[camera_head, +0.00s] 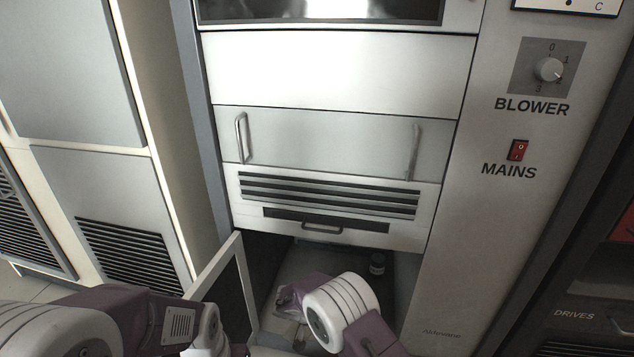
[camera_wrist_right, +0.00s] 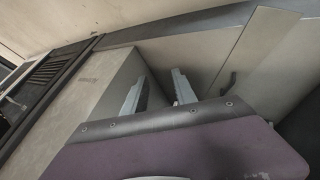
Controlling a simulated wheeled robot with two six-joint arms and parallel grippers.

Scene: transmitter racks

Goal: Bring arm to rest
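My right arm reaches from the bottom middle of the head view toward the open lower compartment (camera_head: 335,262) of the rack. In the right wrist view, my right gripper (camera_wrist_right: 158,92) has its two grey fingers apart, with nothing seen between them. Its fingers are not clear in the head view. My left arm lies across the bottom left of the head view, bent, and its gripper does not show.
A framed door (camera_head: 240,275) stands open at the compartment's left. A small dark bottle-like object (camera_head: 377,263) is inside. Above are a vented drawer (camera_head: 325,205), a panel with two handles (camera_head: 325,140), a blower knob (camera_head: 548,69) and a red mains switch (camera_head: 517,150).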

